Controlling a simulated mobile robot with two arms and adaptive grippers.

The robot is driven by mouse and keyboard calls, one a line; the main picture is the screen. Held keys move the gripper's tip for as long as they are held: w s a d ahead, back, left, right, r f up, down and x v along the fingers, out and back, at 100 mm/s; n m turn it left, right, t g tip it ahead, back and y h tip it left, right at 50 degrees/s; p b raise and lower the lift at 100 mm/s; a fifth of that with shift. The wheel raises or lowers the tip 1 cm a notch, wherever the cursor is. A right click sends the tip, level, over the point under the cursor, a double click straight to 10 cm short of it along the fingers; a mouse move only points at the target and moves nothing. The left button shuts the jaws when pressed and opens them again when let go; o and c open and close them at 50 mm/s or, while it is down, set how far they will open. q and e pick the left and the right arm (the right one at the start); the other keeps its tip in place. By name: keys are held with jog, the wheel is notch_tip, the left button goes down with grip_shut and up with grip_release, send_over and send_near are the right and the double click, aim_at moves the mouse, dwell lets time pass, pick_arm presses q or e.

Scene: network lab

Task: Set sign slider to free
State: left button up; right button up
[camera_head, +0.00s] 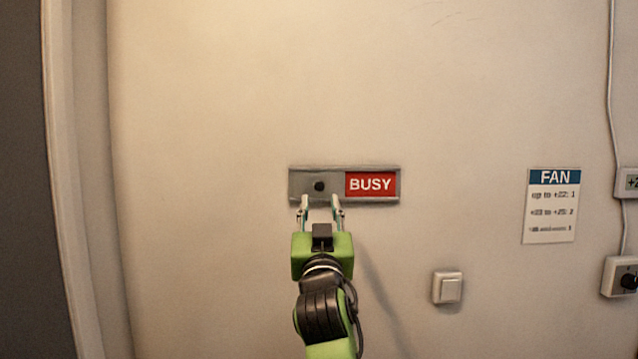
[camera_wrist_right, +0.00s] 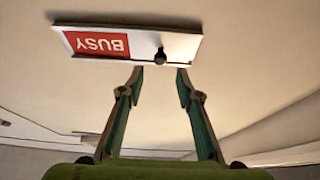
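The sign slider (camera_head: 373,198) is a grey plate on the wall, with a red BUSY field (camera_head: 370,184) showing at its right. A black knob (camera_head: 319,186) stands out on the grey cover left of the red field. My right gripper (camera_head: 320,202) is open just below the knob, its fingers pointing at the sign. In the right wrist view the sign appears upside down (camera_wrist_right: 190,48), with the knob (camera_wrist_right: 160,56) between and beyond the open fingertips (camera_wrist_right: 158,70). The fingers appear empty; I cannot tell whether they touch the sign. My left gripper is not in view.
A white light switch (camera_head: 448,288) is on the wall at lower right. A FAN notice (camera_head: 551,205) hangs further right, beside a box with a black dial (camera_head: 622,277) and a cable. A door frame (camera_head: 75,180) stands at the left. The wall around the sign is clear.

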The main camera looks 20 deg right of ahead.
aim_at(320, 187)
jog(key=p+x, duration=0.2)
jog(key=x, duration=0.5)
grip_shut()
